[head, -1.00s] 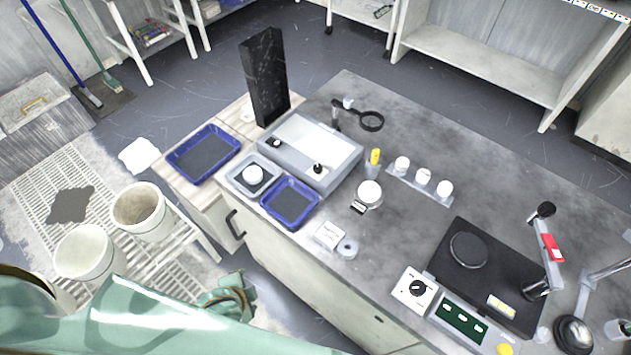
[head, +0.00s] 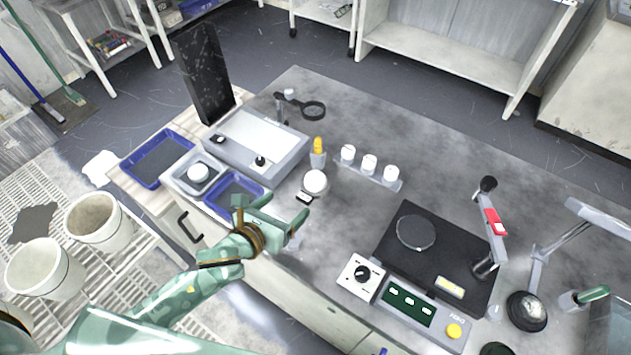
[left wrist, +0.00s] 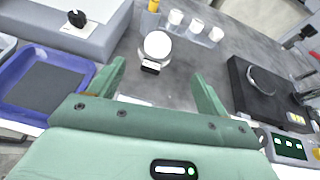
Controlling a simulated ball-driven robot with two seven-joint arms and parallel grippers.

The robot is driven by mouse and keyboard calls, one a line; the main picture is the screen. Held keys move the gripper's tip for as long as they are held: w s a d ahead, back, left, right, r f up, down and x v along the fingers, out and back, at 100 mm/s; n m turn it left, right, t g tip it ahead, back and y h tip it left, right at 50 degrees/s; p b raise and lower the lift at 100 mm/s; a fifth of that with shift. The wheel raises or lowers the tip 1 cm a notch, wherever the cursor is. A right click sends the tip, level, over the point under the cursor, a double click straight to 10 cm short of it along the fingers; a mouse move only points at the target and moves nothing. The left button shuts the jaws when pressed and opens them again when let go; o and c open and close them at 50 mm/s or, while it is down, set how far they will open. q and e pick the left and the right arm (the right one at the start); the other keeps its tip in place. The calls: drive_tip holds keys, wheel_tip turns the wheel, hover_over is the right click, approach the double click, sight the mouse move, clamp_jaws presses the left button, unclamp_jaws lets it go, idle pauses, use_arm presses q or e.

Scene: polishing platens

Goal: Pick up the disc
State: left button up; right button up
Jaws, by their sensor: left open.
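Several round things could be the disc, and I cannot tell which is meant. A white round piece (head: 198,172) sits in a grey tray. My left gripper (head: 287,211) is open and empty near the bench's front edge, short of the white piece. My right gripper is not in view.
A blue tray (head: 216,206) is left of my left gripper. A grey box (head: 265,133) and a tall black block (head: 203,75) stand behind. A rack with white cups (head: 369,168) and a control box (head: 361,277) are to the right. The middle bench is fairly clear.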

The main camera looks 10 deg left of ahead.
use_arm(q)
drive_tip(key=b, duration=0.3)
approach(315, 178)
drive_tip(key=x, duration=0.3)
drive_tip(key=shift+s+f, duration=0.1)
drive_tip(key=shift+f, duration=0.1)
drive_tip(key=b+x, duration=0.1)
drive_tip(key=x, duration=0.3)
drive_tip(key=shift+w+d+f+b, duration=0.15)
drive_tip(key=shift+w+b, duration=0.1)
drive_tip(key=shift+b, duration=0.15)
drive_tip(key=shift+w+d, duration=0.1)
drive_tip(key=shift+w, duration=0.35)
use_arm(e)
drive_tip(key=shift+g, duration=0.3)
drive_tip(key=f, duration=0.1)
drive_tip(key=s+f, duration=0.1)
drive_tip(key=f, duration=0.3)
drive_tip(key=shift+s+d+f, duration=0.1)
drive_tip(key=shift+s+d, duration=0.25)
use_arm(q)
drive_tip(key=shift+s, duration=0.1)
drive_tip(key=c, duration=1)
drive_tip(key=shift+c, duration=1.1)
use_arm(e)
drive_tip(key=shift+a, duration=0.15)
